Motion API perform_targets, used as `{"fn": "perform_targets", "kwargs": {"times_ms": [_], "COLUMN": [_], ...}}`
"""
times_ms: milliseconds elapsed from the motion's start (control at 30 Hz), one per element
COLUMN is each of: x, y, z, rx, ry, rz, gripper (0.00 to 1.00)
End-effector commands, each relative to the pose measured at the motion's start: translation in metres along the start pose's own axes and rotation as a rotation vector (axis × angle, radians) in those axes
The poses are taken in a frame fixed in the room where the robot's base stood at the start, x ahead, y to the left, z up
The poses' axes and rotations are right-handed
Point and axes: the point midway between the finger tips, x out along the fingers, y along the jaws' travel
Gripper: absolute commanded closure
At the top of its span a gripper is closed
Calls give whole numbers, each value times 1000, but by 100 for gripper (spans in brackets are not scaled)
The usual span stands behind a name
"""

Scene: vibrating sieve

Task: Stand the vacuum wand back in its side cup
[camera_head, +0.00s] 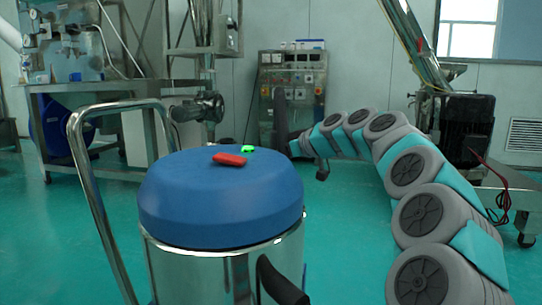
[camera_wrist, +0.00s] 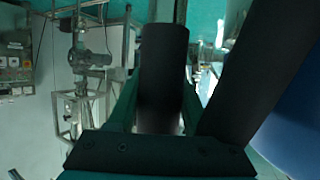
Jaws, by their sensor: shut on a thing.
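The vacuum has a blue domed lid (camera_head: 220,195) over a shiny metal drum (camera_head: 225,272), front centre in the head view. My gripper (camera_head: 300,146) is beyond the lid's right side. The wand's dark grip (camera_head: 281,118) stands roughly upright at it. In the wrist view my gripper (camera_wrist: 161,95) is shut on this dark cylindrical grip (camera_wrist: 163,60), with a metal tube (camera_wrist: 181,12) past its far end. A black curved part (camera_head: 281,285) sits at the drum's front right; I cannot tell whether it belongs to the side cup. The wand's lower end is hidden.
A chrome push handle (camera_head: 92,190) rises left of the lid. A red piece (camera_head: 229,159) and a green light (camera_head: 248,149) are on top. A control cabinet (camera_head: 290,90) stands behind, and a motor machine (camera_head: 466,125) at right. Some green floor (camera_head: 335,225) is clear.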

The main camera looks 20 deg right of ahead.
Motion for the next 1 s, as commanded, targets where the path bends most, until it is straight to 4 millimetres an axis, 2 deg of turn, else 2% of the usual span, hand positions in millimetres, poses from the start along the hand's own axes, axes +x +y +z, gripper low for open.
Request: {"fn": "perform_targets", "kwargs": {"times_ms": [467, 500, 800, 1000], "x": [1, 1, 1, 1], "y": [0, 0, 0, 0], "z": [2, 2, 2, 2], "rx": [0, 0, 0, 0], "ry": [1, 1, 0, 0], "rz": [1, 1, 1, 1], "gripper": [100, 49, 15, 15]}}
